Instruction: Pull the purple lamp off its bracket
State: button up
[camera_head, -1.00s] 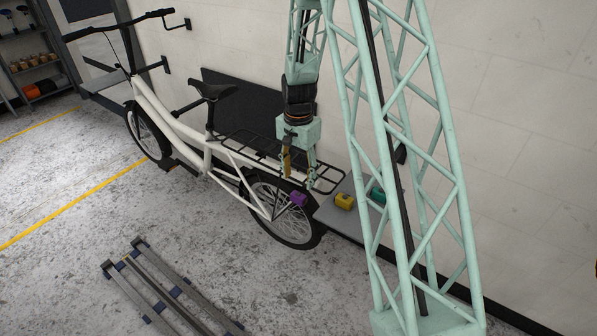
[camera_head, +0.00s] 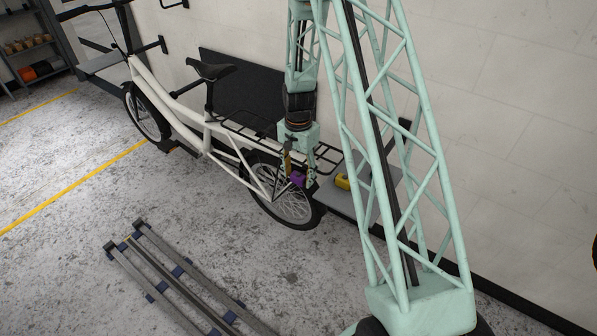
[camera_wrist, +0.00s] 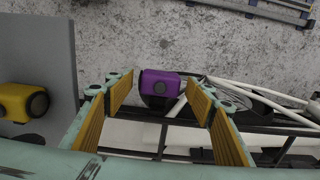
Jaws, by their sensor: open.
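The purple lamp (camera_head: 297,179) is at the rear end of the white cargo bike (camera_head: 190,127), by the back wheel. In the wrist view the purple lamp (camera_wrist: 160,84) is a rounded purple box with a dark round lens, lying ahead between my finger pads. My gripper (camera_head: 298,180) is open, pointing down at the lamp from above. In the wrist view my gripper (camera_wrist: 160,108) has its yellow-padded fingers spread to either side of the lamp, with gaps on both sides. The bracket under the lamp is hidden; I cannot tell whether the fingers touch the lamp.
A yellow lamp (camera_head: 342,181) sits on a grey shelf (camera_head: 342,203) right of the rear wheel; it also shows at left in the wrist view (camera_wrist: 22,102). The black rear rack (camera_head: 328,153) is close to my gripper. A metal floor rail stand (camera_head: 180,278) lies in front.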

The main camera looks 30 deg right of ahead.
jog(key=shift+f, duration=0.25)
jog(key=shift+c, duration=0.7)
jog(key=c, duration=0.8)
